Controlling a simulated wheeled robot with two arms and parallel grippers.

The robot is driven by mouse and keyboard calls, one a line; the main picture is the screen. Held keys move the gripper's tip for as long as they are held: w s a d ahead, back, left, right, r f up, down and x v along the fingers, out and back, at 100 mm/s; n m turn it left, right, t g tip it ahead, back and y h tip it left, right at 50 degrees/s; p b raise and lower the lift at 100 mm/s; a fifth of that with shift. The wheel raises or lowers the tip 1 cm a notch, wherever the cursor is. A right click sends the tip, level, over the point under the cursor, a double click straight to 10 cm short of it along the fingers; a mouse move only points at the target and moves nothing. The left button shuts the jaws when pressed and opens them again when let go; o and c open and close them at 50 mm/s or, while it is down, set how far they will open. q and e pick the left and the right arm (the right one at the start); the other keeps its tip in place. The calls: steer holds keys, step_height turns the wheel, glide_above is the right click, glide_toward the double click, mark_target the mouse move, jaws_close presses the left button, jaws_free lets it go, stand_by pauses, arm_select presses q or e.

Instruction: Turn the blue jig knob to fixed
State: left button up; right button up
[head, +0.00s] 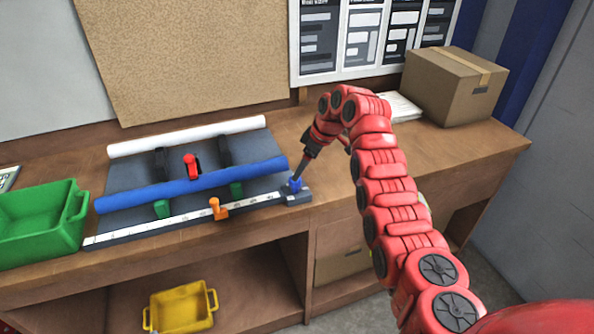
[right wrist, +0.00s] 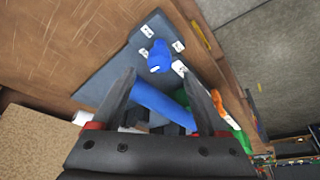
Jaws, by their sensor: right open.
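The blue jig knob (head: 295,184) sits at the right end of the grey jig base (head: 255,189) on the workbench. In the right wrist view the knob (right wrist: 159,56) stands on the dark plate, with small white labels (right wrist: 147,30) around it that are too small to read. My right gripper (head: 299,174) reaches down close to the knob. In the right wrist view its two fingers (right wrist: 160,84) are spread apart, with the knob just beyond the tips and nothing held. I cannot tell whether a finger touches it. My left gripper is not in view.
A blue roll (head: 190,184) and a white roll (head: 187,136) lie across the jig. An orange clamp (head: 217,208) sits on the front rule, a red one (head: 191,166) behind. A green bin (head: 42,224) is at left, a cardboard box (head: 453,86) at right.

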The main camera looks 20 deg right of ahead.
mark_target(295, 185)
steer(key=shift+p+x, duration=0.65)
steer(key=shift+x, duration=2)
jaws_close()
